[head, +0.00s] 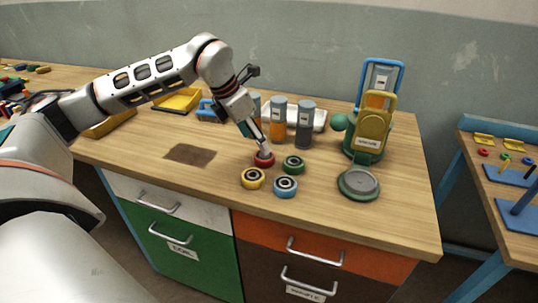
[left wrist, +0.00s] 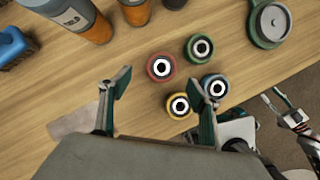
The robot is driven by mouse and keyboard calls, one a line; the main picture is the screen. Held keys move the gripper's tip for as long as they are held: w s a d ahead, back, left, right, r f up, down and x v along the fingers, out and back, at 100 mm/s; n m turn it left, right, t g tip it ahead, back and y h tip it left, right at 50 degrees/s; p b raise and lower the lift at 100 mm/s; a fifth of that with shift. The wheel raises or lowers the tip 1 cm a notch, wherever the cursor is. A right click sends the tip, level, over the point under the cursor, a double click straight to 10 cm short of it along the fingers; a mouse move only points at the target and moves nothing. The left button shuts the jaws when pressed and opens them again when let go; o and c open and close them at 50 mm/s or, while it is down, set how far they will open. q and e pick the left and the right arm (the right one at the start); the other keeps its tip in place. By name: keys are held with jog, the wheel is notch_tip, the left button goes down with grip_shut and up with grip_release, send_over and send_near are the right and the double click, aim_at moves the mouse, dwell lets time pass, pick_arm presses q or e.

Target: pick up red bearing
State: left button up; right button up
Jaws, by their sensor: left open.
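The red bearing (head: 264,159) lies flat on the wooden workbench, in a cluster with a green bearing (head: 293,165), a yellow bearing (head: 252,178) and a blue bearing (head: 285,186). In the left wrist view, the red bearing (left wrist: 160,68) is the upper left one of the cluster. My left gripper (head: 262,148) points down at the red bearing in the head view. Its fingers (left wrist: 158,92) are spread wide in the left wrist view, with the red bearing beyond them and between their lines. Nothing is held. In the head view the gripper partly covers the red bearing.
Orange (head: 278,119) and grey (head: 305,124) bottles stand just behind the bearings. A green-based stand (head: 359,185) with a round pad is to the right. A dark brown patch (head: 190,154) lies to the left on otherwise clear bench. Yellow trays (head: 178,100) are farther back.

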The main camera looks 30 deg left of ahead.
aim_at(262, 155)
pick_arm(q)
jog(key=shift+d+f, duration=0.2)
jog(key=shift+f, duration=0.5)
jog(key=x, duration=0.5)
jog(key=shift+w, duration=0.2)
jog(key=shift+r, duration=0.1)
jog(key=c, duration=1.5)
